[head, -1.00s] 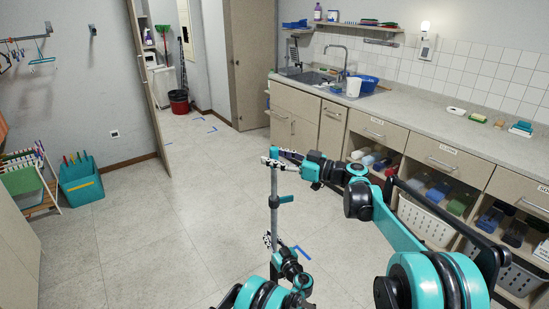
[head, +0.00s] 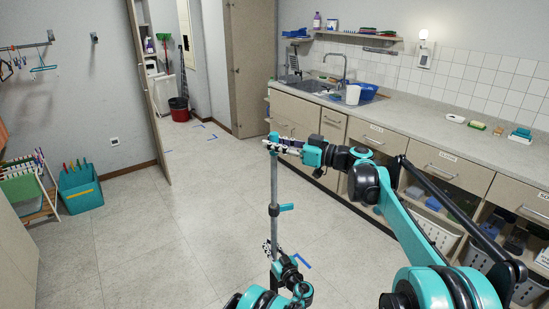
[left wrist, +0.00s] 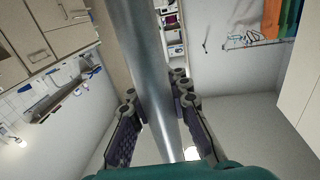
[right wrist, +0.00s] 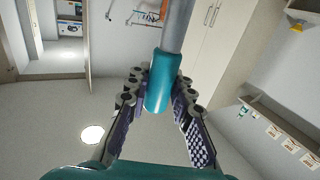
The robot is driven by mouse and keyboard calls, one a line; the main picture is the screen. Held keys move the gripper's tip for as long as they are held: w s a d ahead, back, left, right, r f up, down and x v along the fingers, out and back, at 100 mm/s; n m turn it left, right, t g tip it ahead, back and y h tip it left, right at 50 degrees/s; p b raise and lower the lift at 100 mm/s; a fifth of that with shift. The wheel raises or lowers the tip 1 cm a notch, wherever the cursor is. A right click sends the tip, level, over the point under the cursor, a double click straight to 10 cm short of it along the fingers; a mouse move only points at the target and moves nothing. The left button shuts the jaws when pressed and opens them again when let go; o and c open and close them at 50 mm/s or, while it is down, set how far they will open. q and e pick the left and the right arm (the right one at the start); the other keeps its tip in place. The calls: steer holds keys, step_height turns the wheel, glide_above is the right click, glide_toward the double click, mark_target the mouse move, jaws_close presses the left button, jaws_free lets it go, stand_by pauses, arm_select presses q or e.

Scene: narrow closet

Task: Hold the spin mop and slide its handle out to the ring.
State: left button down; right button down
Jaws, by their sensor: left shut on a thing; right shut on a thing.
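The spin mop's grey handle (head: 274,178) stands upright in the middle of the head view. A teal collar with a side lever (head: 285,207) sits partway along it. My right gripper (head: 272,146) is shut on the teal grip at the handle's top; the right wrist view shows this grip (right wrist: 163,82) between the fingers. My left gripper (head: 270,248) is shut on the lower metal pole, below the collar; the pole (left wrist: 148,65) passes between its fingers in the left wrist view. The mop head is hidden behind my left arm. I cannot make out a ring on the handle.
A long counter (head: 440,132) with a sink, drawers and open cubbies runs along the right. A teal bin (head: 80,188) and a drying rack (head: 32,183) stand at the left wall. The open door (head: 148,100) is at the back left.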

steer(key=shift+r, duration=0.3)
steer(key=c, duration=1.3)
jaws_free()
steer(key=shift+d, duration=0.1)
steer(key=v, duration=1.2)
steer(key=shift+w, duration=0.1)
